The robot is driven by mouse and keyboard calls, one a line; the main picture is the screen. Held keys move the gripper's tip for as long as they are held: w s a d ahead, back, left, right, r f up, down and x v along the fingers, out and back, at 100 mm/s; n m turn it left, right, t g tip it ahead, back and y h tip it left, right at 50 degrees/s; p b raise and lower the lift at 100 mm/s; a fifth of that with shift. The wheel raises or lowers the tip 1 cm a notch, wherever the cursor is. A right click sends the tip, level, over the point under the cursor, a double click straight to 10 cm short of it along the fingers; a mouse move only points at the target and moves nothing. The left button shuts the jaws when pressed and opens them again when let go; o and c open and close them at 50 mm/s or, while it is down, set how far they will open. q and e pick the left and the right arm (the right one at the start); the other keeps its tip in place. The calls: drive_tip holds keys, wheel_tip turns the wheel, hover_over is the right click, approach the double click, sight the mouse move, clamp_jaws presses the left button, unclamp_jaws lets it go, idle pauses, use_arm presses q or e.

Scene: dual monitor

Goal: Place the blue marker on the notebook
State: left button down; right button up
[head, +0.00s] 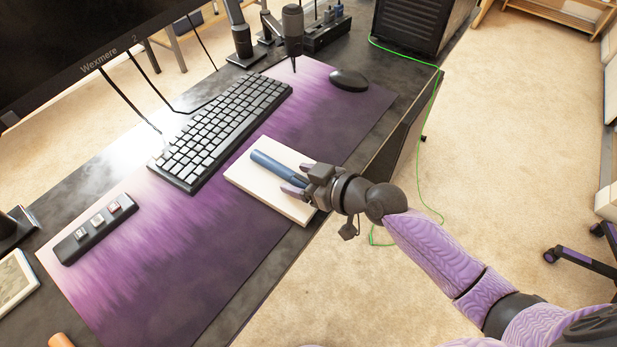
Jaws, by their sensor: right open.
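The blue marker (271,165) lies on the white notebook (249,182), which rests on the purple desk mat near the desk's front edge. My right gripper (294,180) is over the notebook at the near end of the marker. Its jaws are open, with one finger on each side of the marker's near end. The gripper hides that end and part of the notebook, and I cannot tell whether a finger touches the marker. My left gripper is not in the picture.
A keyboard (222,130) lies behind the notebook, with a black mouse (349,80) at the back right. A small three-key pad (95,228) is at the left. A monitor (70,50) overhangs the back left. The mat's front left is clear.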

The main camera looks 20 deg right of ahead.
drive_tip(key=p+v, duration=0.2)
drive_tip(key=v, duration=0.9)
drive_tip(key=s+d+f+m+g+h, duration=0.1)
drive_tip(key=s+d+f+m+h, duration=0.15)
drive_tip(key=d+f, duration=0.45)
drive_tip(key=s+d+f+m+g+h, duration=0.1)
drive_tip(key=s+d+f+m+h, duration=0.2)
drive_tip(key=f, duration=0.8)
drive_tip(key=s+d+f+g+h, duration=0.2)
drive_tip(key=s+f+g+h, duration=0.1)
drive_tip(key=s+f, duration=0.55)
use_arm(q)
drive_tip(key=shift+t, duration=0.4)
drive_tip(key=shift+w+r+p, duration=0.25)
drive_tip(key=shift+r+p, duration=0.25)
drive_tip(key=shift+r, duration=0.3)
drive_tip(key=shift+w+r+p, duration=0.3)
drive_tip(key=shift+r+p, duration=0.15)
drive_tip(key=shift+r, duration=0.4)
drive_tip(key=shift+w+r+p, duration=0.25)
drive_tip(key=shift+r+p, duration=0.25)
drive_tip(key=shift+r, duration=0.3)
use_arm(e)
drive_tip(key=s+a+f+g, duration=0.2)
drive_tip(key=s+a+g, duration=0.1)
drive_tip(key=s, duration=0.8)
drive_tip(key=s+a+f+g, duration=0.2)
drive_tip(key=s+a+g, duration=0.1)
drive_tip(key=s, duration=0.8)
drive_tip(key=shift+s, duration=0.2)
